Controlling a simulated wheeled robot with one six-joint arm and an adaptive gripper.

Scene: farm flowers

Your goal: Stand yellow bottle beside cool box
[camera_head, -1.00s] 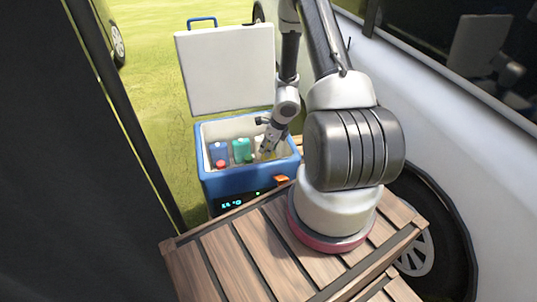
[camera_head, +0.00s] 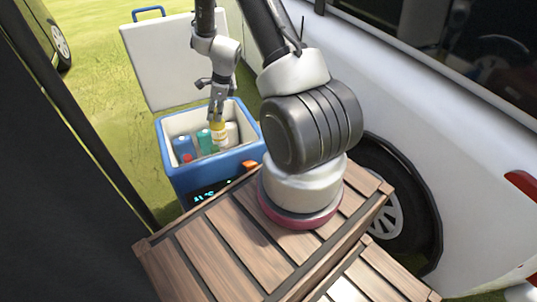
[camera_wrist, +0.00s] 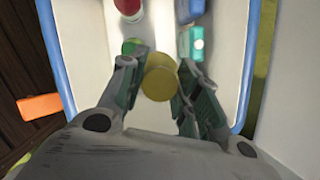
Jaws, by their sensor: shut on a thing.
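The yellow bottle (camera_head: 219,131) is upright in my gripper (camera_head: 216,112), over the open cool box. My gripper is shut on its top; in the wrist view the bottle's round yellow cap (camera_wrist: 160,78) shows between the two fingers (camera_wrist: 160,88). The cool box (camera_head: 194,168) is blue with a white inside, and its white lid (camera_head: 172,65) stands open behind. Whether the bottle's lower end is clear of the box floor is hard to tell.
A blue bottle (camera_head: 182,148), a teal bottle (camera_head: 205,141) and a white one (camera_head: 232,133) stand inside the box. A slatted wooden surface (camera_head: 237,245) lies in front, mostly bare. A white vehicle (camera_head: 430,120) stands at the right; grass lies left of the box.

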